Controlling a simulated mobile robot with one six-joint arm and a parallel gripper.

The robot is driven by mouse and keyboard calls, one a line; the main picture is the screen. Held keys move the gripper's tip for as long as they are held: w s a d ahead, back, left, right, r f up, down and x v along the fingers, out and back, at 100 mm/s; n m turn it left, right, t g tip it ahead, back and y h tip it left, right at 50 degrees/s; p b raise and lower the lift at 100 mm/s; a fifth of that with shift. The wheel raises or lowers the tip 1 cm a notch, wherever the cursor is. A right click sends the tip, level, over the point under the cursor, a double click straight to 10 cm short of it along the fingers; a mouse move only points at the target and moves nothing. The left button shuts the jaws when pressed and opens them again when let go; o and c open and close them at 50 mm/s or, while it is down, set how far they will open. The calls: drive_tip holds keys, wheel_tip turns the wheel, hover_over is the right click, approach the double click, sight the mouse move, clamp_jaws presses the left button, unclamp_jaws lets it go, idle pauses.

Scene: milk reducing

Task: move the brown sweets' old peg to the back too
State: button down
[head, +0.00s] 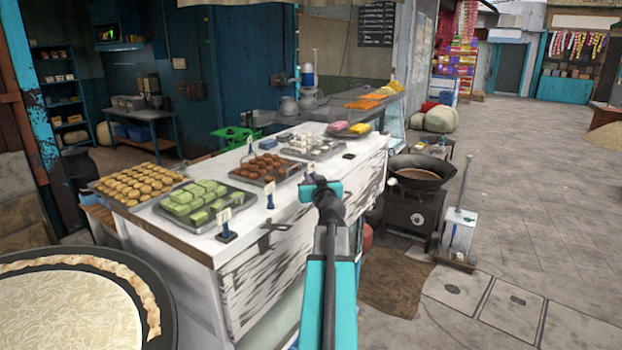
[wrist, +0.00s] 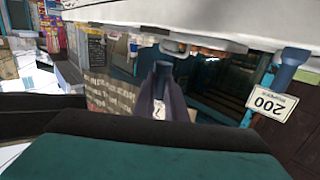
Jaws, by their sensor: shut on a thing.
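My gripper (head: 322,184) is at the front edge of the white counter, right of the brown sweets (head: 267,168). In the wrist view, which is upside down, my gripper (wrist: 160,100) is shut on a dark blue peg (wrist: 163,70) with a white card, mostly hidden between the fingers. Another blue peg (wrist: 294,60) with a card reading 200 stands apart to the right there. In the head view a blue peg (head: 269,198) stands in front of the brown sweets' tray, and another (head: 226,228) before the green sweets (head: 196,200). I cannot tell whose peg I hold.
The counter (head: 215,250) also carries trays of tan sweets (head: 138,182) and white sweets (head: 311,143). A green scale (head: 235,135) stands behind. A wok on a stove (head: 417,178) is to the right, a large pan (head: 80,295) at front left.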

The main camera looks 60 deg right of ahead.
drive_tip(key=shift+b+v, duration=0.4)
drive_tip(key=shift+v, duration=1.4)
drive_tip(key=shift+w+a+r, duration=0.15)
drive_tip(key=shift+a, duration=0.05)
drive_tip(key=shift+f, duration=0.3)
